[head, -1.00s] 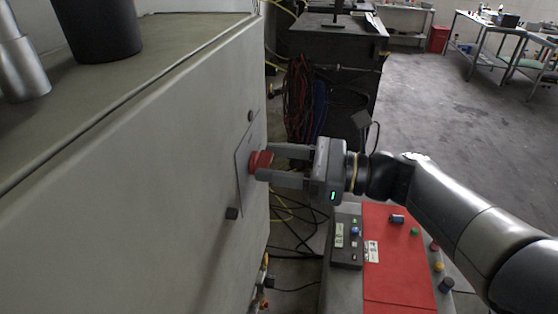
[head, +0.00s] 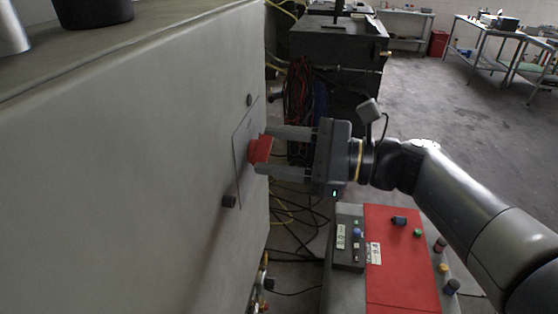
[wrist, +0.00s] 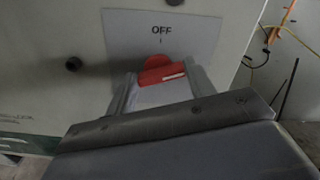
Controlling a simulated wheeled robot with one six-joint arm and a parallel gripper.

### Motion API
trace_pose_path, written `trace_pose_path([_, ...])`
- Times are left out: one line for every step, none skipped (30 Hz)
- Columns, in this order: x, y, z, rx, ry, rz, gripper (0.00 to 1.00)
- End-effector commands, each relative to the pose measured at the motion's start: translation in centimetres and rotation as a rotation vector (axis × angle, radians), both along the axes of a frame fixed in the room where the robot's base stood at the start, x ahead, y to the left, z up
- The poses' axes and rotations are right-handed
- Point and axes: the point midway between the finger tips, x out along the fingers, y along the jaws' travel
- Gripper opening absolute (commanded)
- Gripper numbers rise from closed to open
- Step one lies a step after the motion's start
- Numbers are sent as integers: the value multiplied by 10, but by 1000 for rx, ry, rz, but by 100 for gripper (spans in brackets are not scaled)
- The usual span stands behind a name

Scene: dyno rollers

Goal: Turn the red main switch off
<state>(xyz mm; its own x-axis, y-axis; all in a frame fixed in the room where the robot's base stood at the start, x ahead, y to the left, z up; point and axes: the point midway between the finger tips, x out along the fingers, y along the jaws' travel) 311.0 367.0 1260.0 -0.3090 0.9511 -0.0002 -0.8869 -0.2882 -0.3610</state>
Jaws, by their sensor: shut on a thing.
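The red main switch (head: 260,149) sits on a grey plate on the side of the large grey cabinet. My gripper (head: 264,151) reaches it from the right, its two fingers shut on the switch from above and below. In the wrist view the red switch (wrist: 158,70) shows between the fingertips, with a white mark on its right part. The plate (wrist: 200,32) reads OFF above the switch, with a short tick under the word. The white mark lies nearly level and does not line up with that tick. The fingers partly hide the switch's sides.
The grey cabinet (head: 130,150) fills the left. Below my arm stands a red and grey control console (head: 395,265) with several buttons. Cables (head: 290,222) hang and lie behind the gripper. Open floor (head: 430,110) extends at the right, with workbenches at the back.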

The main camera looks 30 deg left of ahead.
Motion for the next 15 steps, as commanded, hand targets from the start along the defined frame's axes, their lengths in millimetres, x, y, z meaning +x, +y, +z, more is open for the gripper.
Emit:
trace_pose_path([0,0,-5,15,-43,-1,28])
trace_pose_path([0,0,-5,25,-72,-1,28])
trace_pose_path([-1,0,-5,36,-108,-1,28])
trace_pose_path([-1,0,-5,45,-135,-1,28])
trace_pose_path([-1,0,-5,54,-163,-1,28])
trace_pose_path([-1,0,-5,65,-200,0,28])
trace_pose_path([-1,0,-5,74,-226,0,28])
trace_pose_path([-2,-1,-5,83,-254,0,28])
trace_pose_path([-2,-1,-5,94,-290,0,28])
trace_pose_path([-2,-1,-6,103,-316,0,28])
trace_pose_path([-2,-1,-6,112,-344,0,28])
trace_pose_path([-2,-1,-6,124,-380,-1,28])
trace_pose_path([-2,-1,-6,132,-406,-1,28])
trace_pose_path([-2,-1,-6,141,-434,-1,28])
trace_pose_path([-3,-1,-6,153,-470,-1,28])
